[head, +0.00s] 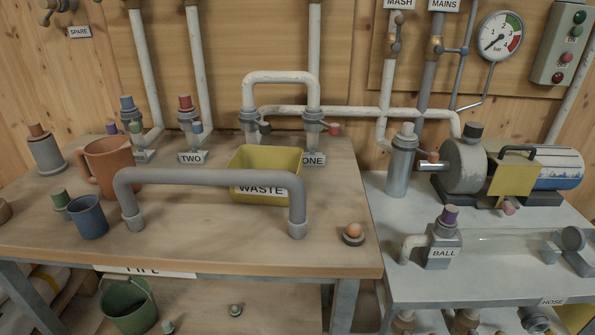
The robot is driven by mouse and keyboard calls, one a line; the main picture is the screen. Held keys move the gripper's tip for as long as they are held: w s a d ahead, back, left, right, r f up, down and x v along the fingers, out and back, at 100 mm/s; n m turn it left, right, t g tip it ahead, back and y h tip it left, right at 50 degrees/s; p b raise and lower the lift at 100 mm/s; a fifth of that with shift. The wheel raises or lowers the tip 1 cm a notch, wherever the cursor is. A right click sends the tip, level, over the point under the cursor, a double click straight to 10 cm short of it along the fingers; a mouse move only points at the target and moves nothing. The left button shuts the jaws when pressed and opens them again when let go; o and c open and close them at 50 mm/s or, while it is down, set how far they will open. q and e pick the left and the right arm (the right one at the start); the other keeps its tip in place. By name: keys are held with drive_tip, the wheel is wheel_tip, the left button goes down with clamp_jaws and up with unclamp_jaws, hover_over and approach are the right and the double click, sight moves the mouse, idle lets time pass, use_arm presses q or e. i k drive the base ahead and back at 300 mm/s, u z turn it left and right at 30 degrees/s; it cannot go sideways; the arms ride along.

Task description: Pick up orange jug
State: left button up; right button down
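The orange jug (110,163) stands upright on the left part of the wooden table. Its handle is on its left side. A blue cup (88,217) stands in front of it, and the left end of a grey bent pipe is close to its lower right. Neither of my grippers shows in the head view.
The grey pipe (212,177) arches across the table in front of the yellow WASTE bin (258,166). A grey-based orange-topped fitting (45,150) stands left of the jug. A small green-topped item (61,203) is beside the blue cup. The table's front middle is clear.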

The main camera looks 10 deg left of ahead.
sight(106, 155)
drive_tip(key=z, duration=0.05)
drive_tip(key=i, duration=0.25)
drive_tip(key=u, duration=1.1)
